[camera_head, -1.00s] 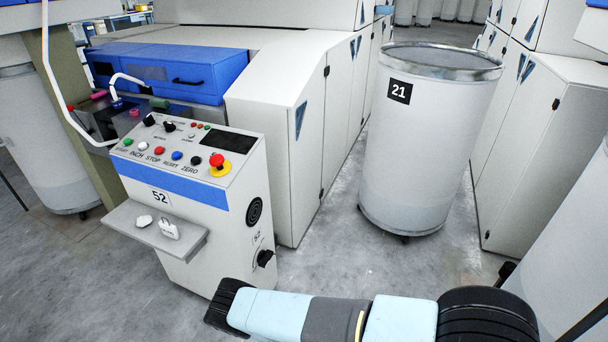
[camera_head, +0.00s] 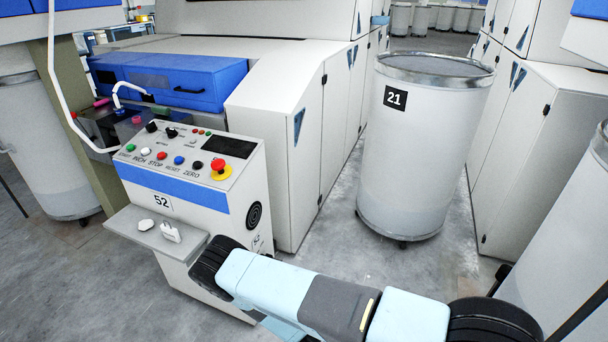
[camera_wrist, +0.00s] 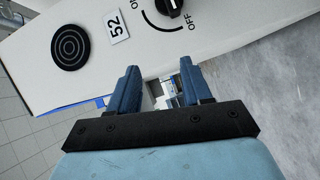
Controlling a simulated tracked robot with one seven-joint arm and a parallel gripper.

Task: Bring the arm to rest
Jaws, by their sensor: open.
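My gripper (camera_wrist: 158,88) shows in the wrist view with its two blue fingers apart and nothing between them. Ahead of it in that view is the side of the white control console (camera_wrist: 215,48), with a round black grille (camera_wrist: 69,47), a 52 label and a black ON/OFF rotary knob (camera_wrist: 172,6). In the head view my arm (camera_head: 300,290) lies across the lower part of the picture, its left end in front of the lower right of the console (camera_head: 182,215). My gripper is hidden in that view. I cannot tell whether the arm touches the console.
A small shelf (camera_head: 140,228) with two white items juts from the console front. A red emergency button (camera_head: 218,165) is on its sloped top. A white can numbered 21 (camera_head: 410,160) stands on the grey floor beyond my arm. White machine cabinets (camera_head: 280,180) stand behind.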

